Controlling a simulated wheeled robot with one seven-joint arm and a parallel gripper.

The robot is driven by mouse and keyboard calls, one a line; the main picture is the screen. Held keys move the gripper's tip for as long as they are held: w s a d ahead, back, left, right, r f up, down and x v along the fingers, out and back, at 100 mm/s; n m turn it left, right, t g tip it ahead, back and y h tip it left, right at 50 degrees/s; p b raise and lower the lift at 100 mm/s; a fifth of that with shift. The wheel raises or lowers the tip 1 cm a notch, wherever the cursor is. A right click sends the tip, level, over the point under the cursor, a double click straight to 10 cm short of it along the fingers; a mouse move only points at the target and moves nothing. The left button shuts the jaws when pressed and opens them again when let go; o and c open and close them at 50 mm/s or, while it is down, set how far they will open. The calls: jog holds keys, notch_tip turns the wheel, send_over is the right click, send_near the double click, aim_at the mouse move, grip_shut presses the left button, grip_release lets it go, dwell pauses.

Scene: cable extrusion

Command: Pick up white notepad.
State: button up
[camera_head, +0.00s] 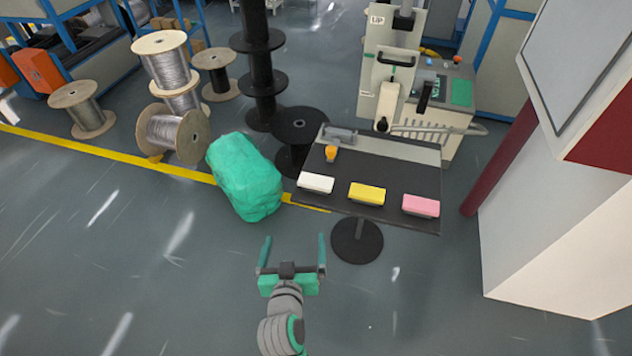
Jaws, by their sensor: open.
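The white notepad (316,183) is a small block lying near the left front edge of a dark table (400,178). A yellow notepad (367,193) lies to its right, and a pink notepad (421,206) lies further right in the same row. My gripper (293,243) is open and empty, its two green fingers spread apart. In the picture it is below the white notepad, over the floor in front of the table, apart from all the notepads.
An orange item (331,152) and a grey device (339,135) sit at the table's back left. A green wrapped bundle (243,176) stands left of the table. Cable spools (172,133) stand further back left. A white pillar (555,220) is at right. The front floor is clear.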

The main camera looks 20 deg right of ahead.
aim_at(315, 183)
jog(key=w+d+r+m+g+h, duration=0.2)
jog(key=w+d+r+m+h, duration=0.15)
jog(key=w+r, duration=0.4)
jog(key=shift+m+y, duration=0.35)
jog(key=shift+y, duration=0.1)
jog(key=shift+s+d+x, duration=0.1)
jog(key=shift+d+x, duration=0.1)
jog(key=shift+x, duration=1.45)
jog(key=shift+s+d+x, duration=0.15)
jog(key=shift+x, duration=1.45)
jog(key=shift+s+d+x, duration=0.1)
jog(key=shift+d+x, duration=0.1)
jog(key=shift+x, duration=1.45)
jog(key=c, duration=1.1)
